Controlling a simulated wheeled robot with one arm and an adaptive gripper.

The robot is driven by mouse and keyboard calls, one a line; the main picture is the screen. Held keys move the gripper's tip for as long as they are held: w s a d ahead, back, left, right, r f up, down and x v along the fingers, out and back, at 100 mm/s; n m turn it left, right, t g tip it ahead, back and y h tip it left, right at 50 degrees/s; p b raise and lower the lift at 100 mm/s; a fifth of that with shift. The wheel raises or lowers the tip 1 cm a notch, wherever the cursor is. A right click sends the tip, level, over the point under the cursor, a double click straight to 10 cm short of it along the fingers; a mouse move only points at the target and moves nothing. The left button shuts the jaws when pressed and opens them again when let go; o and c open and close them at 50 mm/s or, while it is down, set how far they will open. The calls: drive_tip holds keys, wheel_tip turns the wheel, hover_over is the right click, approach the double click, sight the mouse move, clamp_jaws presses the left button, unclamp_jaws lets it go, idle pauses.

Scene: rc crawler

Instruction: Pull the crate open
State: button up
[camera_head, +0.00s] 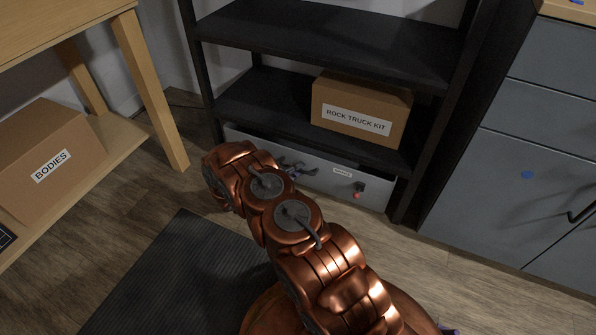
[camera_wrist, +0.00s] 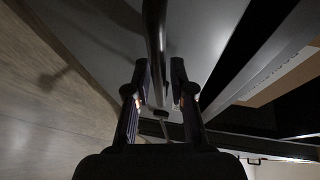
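The grey crate (camera_head: 322,180) sits low in the black shelf unit, its front facing the room, with a small white label. It also fills the middle of the wrist view as a grey panel (camera_wrist: 100,40). I cannot tell whether the fingers touch the bar.
A carton marked ROCK TRUCK KIT (camera_head: 360,108) stands on the shelf (camera_head: 260,105) above the crate. Grey cabinets (camera_head: 500,190) are at the right. A wooden table (camera_head: 150,95) with a BODIES carton (camera_head: 45,150) is at left. A dark mat (camera_head: 185,275) lies on the floor.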

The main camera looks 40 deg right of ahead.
clamp_jaws()
idle(0.5)
